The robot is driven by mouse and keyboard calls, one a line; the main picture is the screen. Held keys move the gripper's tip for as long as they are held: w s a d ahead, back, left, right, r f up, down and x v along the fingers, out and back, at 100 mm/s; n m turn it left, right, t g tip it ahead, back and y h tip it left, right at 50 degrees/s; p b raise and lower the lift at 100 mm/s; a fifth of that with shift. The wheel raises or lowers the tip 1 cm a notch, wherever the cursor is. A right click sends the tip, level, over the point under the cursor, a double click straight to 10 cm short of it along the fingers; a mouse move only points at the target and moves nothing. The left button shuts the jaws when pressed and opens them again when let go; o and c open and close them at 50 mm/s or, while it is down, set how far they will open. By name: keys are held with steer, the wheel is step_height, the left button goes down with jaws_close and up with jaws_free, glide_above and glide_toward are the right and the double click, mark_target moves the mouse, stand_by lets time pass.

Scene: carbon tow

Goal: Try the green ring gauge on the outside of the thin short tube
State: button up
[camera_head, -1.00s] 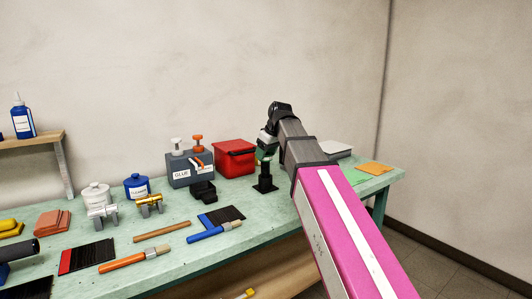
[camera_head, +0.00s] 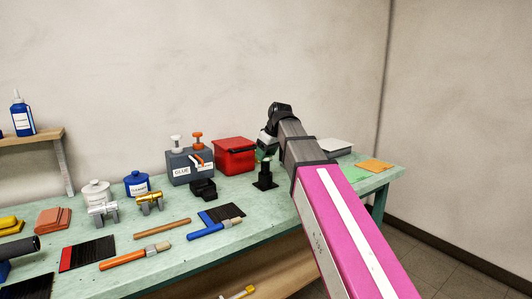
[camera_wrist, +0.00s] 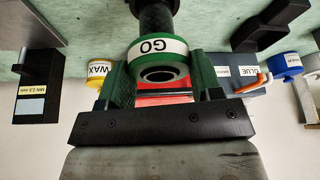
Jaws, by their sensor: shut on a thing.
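My gripper (camera_wrist: 160,84) is shut on the green ring gauge (camera_wrist: 174,51), which has a white band reading "GO". The ring sits between the two fingers, and its hole faces the wrist camera. A dark tube (camera_wrist: 154,18) runs away from the ring's far side. In the wrist view the ring lines up with the tube's end, but I cannot tell how far it is over it. In the head view my gripper (camera_head: 265,148) is low over a black stand (camera_head: 265,182) on the bench, and the ring is mostly hidden by the arm.
A red bin (camera_head: 235,157) and a grey glue box (camera_head: 188,168) stand behind, left of the stand. A small black holder (camera_head: 203,189) is in front of the box. Brushes and dark sheets lie on the green bench (camera_head: 185,249). Orange and green pads (camera_head: 375,165) lie at right.

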steer(key=shift+f, duration=0.9)
stand_by(0.9)
steer(key=shift+r, duration=0.1)
stand_by(0.5)
steer(key=shift+r, duration=3.65)
steer(key=shift+d, duration=0.1)
